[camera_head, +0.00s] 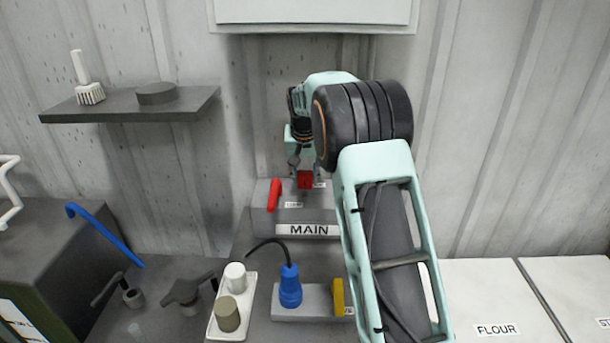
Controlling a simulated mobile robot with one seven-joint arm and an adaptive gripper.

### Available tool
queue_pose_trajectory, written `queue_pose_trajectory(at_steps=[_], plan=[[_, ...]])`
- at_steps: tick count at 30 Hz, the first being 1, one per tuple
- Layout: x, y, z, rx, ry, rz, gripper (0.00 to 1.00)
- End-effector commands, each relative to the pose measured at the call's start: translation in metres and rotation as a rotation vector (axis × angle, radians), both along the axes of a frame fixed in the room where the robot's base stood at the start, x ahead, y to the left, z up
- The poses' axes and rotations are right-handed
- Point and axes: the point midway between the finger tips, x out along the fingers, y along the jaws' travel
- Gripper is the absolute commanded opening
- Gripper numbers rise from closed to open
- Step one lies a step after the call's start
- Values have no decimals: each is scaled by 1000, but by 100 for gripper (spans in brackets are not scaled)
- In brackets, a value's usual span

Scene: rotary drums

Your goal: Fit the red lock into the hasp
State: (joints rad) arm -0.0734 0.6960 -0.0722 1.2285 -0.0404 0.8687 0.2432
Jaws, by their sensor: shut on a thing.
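The red lock (304,180) is a small red block at the top of the grey box labelled MAIN (262,222). My gripper (304,172) points down and is shut on the lock, with its fingers partly hidden by my own wrist. I cannot make out the hasp; it may be hidden behind the lock or my arm. I cannot tell whether the lock touches the box or is held just above it. A red lever (273,195) stands tilted on the box, just left of the lock.
A blue plug (290,287) with a black cable and a yellow handle (338,297) are in front of the box. A white tray (217,332) holds two knobs. A dark shelf (120,105) is at upper left; a white cabinet (312,12) hangs above. My arm covers the right of the box.

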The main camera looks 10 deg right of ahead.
Motion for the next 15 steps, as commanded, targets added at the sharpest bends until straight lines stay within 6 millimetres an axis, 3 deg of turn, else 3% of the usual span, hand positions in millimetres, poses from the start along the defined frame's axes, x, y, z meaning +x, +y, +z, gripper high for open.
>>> queue_pose_trajectory(at_steps=[15], plan=[[0,0,-14,0,0,0,0]])
